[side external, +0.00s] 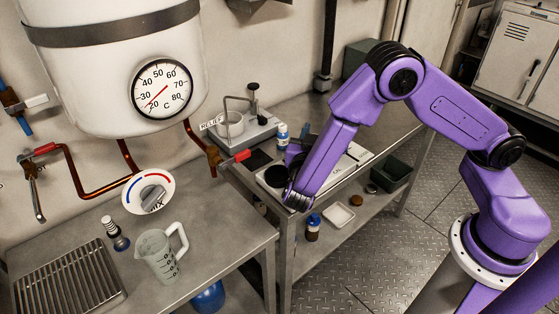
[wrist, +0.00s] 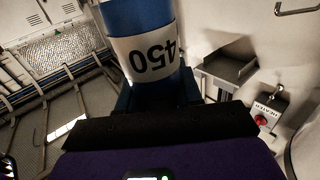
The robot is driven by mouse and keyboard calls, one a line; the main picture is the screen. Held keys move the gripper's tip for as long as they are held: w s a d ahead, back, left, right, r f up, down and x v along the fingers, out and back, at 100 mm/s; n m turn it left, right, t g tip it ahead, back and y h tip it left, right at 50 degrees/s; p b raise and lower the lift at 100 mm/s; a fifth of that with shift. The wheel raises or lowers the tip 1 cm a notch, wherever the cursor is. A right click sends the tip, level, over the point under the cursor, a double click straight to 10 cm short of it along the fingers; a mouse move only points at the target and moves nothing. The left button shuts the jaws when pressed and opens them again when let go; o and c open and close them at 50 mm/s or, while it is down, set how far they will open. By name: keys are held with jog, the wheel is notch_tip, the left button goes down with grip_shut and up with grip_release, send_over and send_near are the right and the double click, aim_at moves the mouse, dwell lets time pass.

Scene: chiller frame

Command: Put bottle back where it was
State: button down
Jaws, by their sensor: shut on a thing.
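The bottle is blue with a white label reading 450, and it fills the top middle of the wrist view (wrist: 150,45). My gripper (wrist: 158,95) is shut on it; the label reads upside down there. In the side view a small blue and white bottle (side external: 282,134) shows at my gripper (side external: 292,149), above the bench. The purple wrist hides much of the gripper and the bench behind it. I cannot tell whether the bottle touches anything below.
A bench (side external: 288,217) carries a stirrer stand with a beaker (side external: 230,126) and a round dark disc (side external: 276,177). A blue-capped brown bottle (side external: 313,228) and white tray (side external: 339,216) are on its lower shelf. A jug (side external: 157,256) and rack (side external: 68,278) stand left. A red-handled valve (side external: 235,160) juts nearby.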

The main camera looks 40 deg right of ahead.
jog(key=w+f, duration=0.3)
jog(key=w+a+f, duration=0.1)
jog(key=w+f, duration=0.2)
jog(key=w, duration=0.1)
jog(key=w+f, duration=0.3)
jog(key=f, duration=0.1)
jog(key=shift+w+a, duration=0.3)
jog(key=shift+w, duration=0.05)
jog(key=shift+f, duration=0.6)
jog(key=shift+f, duration=0.1)
jog(key=c, duration=0.8)
grip_release()
jog(key=shift+o, duration=0.2)
jog(key=shift+f, duration=0.1)
